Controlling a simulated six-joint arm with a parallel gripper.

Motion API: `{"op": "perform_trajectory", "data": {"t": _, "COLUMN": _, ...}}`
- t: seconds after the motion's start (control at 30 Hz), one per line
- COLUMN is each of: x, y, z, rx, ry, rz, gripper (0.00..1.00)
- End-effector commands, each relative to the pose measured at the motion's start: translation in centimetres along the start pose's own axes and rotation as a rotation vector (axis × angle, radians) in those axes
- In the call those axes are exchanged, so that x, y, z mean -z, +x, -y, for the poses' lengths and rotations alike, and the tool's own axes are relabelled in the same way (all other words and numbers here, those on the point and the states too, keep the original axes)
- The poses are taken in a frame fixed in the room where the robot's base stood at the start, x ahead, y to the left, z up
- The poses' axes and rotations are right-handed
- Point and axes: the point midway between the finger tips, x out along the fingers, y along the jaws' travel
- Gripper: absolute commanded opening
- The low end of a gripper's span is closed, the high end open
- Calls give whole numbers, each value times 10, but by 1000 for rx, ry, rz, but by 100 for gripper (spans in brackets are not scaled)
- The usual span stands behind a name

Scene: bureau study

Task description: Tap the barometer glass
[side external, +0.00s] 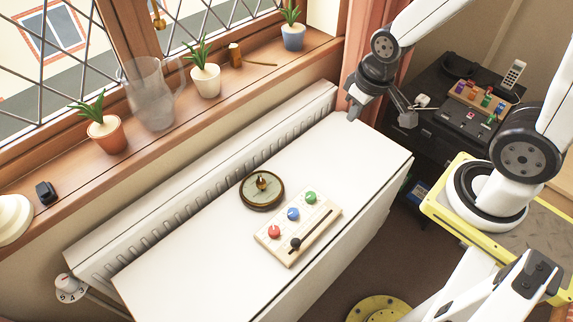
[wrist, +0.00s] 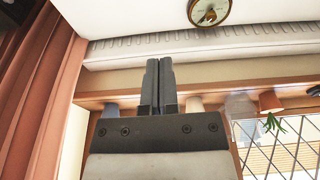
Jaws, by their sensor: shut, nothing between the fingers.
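The barometer (side external: 262,190) is a round dial with a dark rim and a brass-coloured centre. It lies face up on the white tabletop (side external: 345,150), behind a small control board. In the wrist view the barometer (wrist: 208,12) is at the top edge, partly cut off, with its pale face and a pointer showing. My gripper (side external: 352,113) is above the far right end of the tabletop, near the curtain, well apart from the barometer. In the wrist view my gripper (wrist: 166,62) has its two dark fingers together with nothing between them.
A wooden board (side external: 298,226) with coloured buttons and a black-knobbed slider stands close in front of the barometer. A radiator (side external: 205,175) runs behind the table. The sill holds plants and a glass jug (side external: 152,93). The tabletop's right half is clear.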

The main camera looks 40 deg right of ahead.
Motion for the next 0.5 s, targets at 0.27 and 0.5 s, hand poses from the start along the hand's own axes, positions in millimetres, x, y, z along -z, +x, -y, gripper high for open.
{"op": "perform_trajectory", "data": {"t": 0.27, "x": 13, "y": 9, "z": 8, "rx": 8, "ry": -136, "rz": 22, "gripper": 0}}
{"op": "perform_trajectory", "data": {"t": 0.5, "x": 37, "y": 29, "z": 27, "rx": 27, "ry": -401, "rz": 60, "gripper": 0}}
